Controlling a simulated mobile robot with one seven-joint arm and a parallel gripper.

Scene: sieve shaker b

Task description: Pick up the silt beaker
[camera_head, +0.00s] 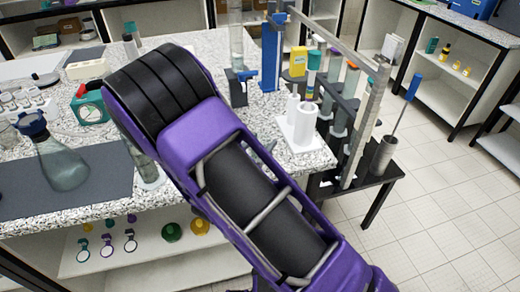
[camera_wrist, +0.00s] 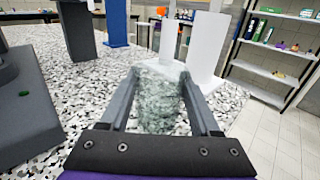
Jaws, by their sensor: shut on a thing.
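The silt beaker (camera_wrist: 158,105) is a clear, greenish glass vessel in the wrist view, between the two fingers of my gripper (camera_wrist: 159,76). The fingers are shut on it, one along each side. It looks upright. I cannot tell whether its base touches the speckled table. In the head view my purple and black arm hides my gripper and most or all of the beaker.
A white stand with white cylinders (camera_head: 304,125) is just beyond the beaker. A tube rack with tall tubes stands at the table's right edge. A conical flask (camera_head: 62,165) sits on a dark mat at left. A dark grey device (camera_wrist: 25,110) is left of my gripper.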

